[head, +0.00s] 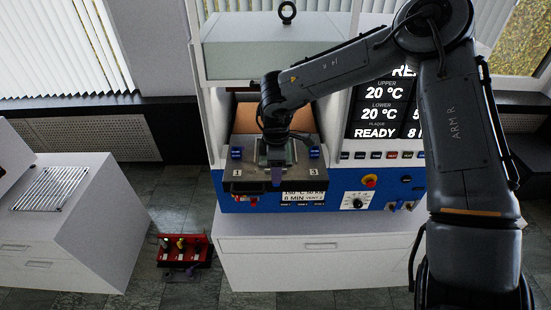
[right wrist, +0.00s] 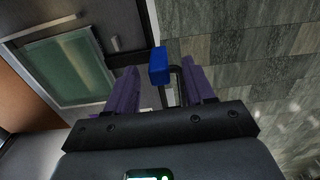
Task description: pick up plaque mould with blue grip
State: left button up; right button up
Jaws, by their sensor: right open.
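In the right wrist view a blue grip (right wrist: 158,66) shows between the two purple fingers of my open right gripper (right wrist: 161,72). It is nearer the left finger, and contact cannot be told. Beyond it a grey-framed, greenish plate (right wrist: 72,68) looks like the plaque mould. In the head view my right gripper (head: 277,176) points down over the front of the grey mould tray (head: 252,172) in the press. My gripper and wrist hide the tray's middle. My left gripper is out of view.
The press (head: 250,205) has its white upper part (head: 248,60) above the tray. A screen (head: 378,115) and a control panel (head: 375,190) are to the right. A red rack (head: 200,255) stands on the floor. A white cabinet with a wire grid (head: 50,188) is at left.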

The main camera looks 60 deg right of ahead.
jog(key=shift+f+p, duration=0.3)
jog(key=shift+f, duration=1.15)
grip_shut()
jog(key=shift+w+r, duration=0.1)
